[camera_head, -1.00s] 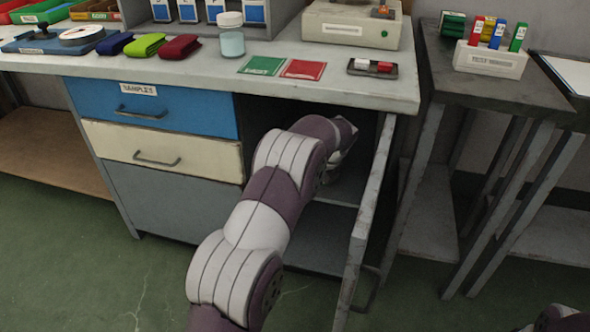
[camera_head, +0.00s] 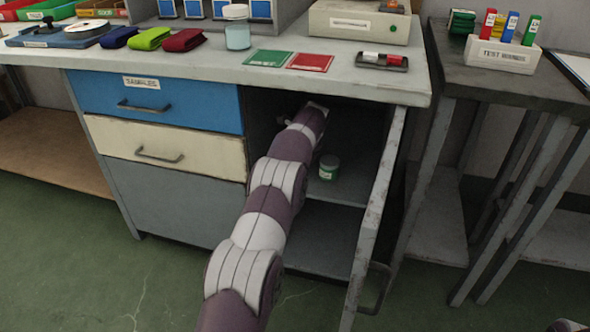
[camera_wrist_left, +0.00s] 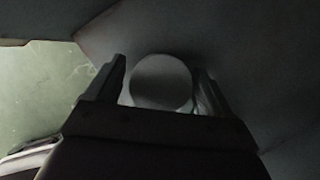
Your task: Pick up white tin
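In the left wrist view a round, pale grey top (camera_wrist_left: 161,82) lies between the fingers of my left gripper (camera_wrist_left: 163,85). It may be the white tin, but the shadow hides its true colour. The fingers are open on either side of it, with a gap visible on the left; contact on the right cannot be told. In the head view my left arm reaches into the open cupboard (camera_head: 345,205), and its gripper is hidden or too dark to make out. No white tin shows clearly there. My right gripper is not in view.
A small jar with a green label (camera_head: 329,167) stands on the cupboard shelf right of my arm. The open cupboard door (camera_head: 376,215) bounds the right side, the drawers (camera_head: 160,108) the left. The worktop (camera_head: 400,88) is above my forearm.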

